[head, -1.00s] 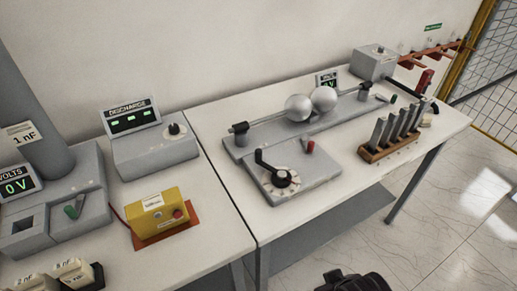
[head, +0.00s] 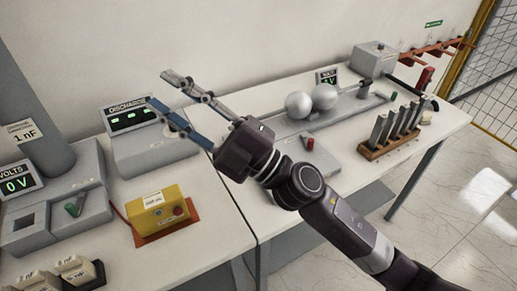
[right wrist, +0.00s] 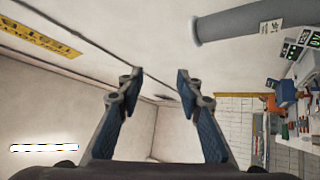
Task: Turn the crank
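The black crank on its dial stood on the grey sphere-gap unit (head: 351,107) in the earlier head view; now my right arm and gripper hide it. The unit's two silver spheres (head: 311,101) and its small red-tipped lever (head: 310,143) still show on the right table. My right gripper (head: 168,90) is raised in front of the table, pointing up and left, with its fingers apart and nothing between them. In the right wrist view its two fingers (right wrist: 160,88) are spread wide and face the wall and ceiling. My left gripper is not in view.
A discharge box (head: 143,140), a yellow button box (head: 160,211) and a volts unit (head: 60,205) stand on the left table. A wooden rack of upright plates (head: 372,152) sits at the right table's front edge. Open floor (head: 470,190) lies to the right.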

